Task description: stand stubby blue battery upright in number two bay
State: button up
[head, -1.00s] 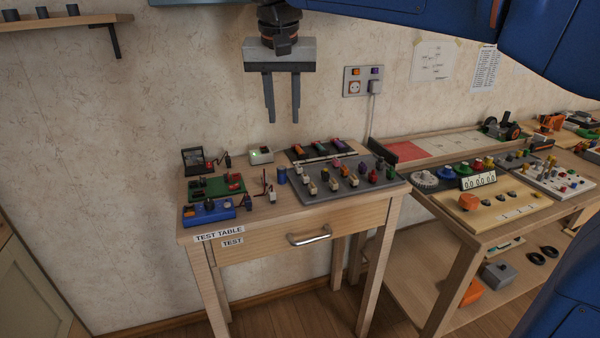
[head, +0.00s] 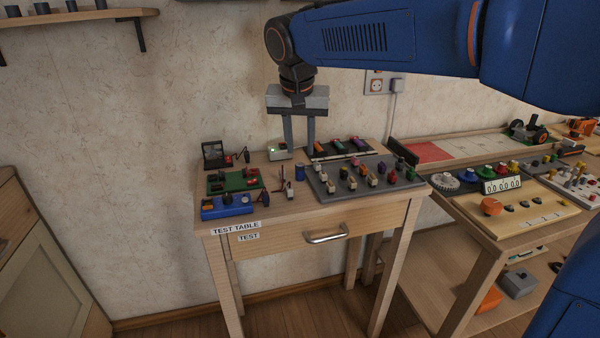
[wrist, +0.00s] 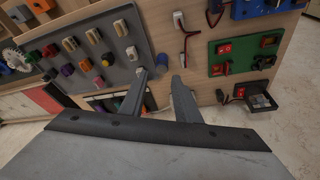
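The stubby blue battery (head: 299,173) looks like a short blue cylinder standing upright on the test table, left of the grey board. In the wrist view the blue battery (wrist: 161,65) shows just beyond and between the fingertips. My gripper (head: 299,149) points down with its fingers apart and nothing between them, above the back part of the table. The open fingers also show in the wrist view (wrist: 160,77). I cannot make out which place is the number two bay; a dark tray (head: 370,153) with orange, green and purple pieces lies at the back.
A grey board (head: 330,191) with several knobs and switches fills the table's right. Thin wired parts (head: 283,187) sit close beside the battery. A second workbench (head: 470,214) is to the right.

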aim_at(300, 163)
jog(key=shift+x, duration=2.85)
jog(key=shift+a, duration=0.15)
grip_shut()
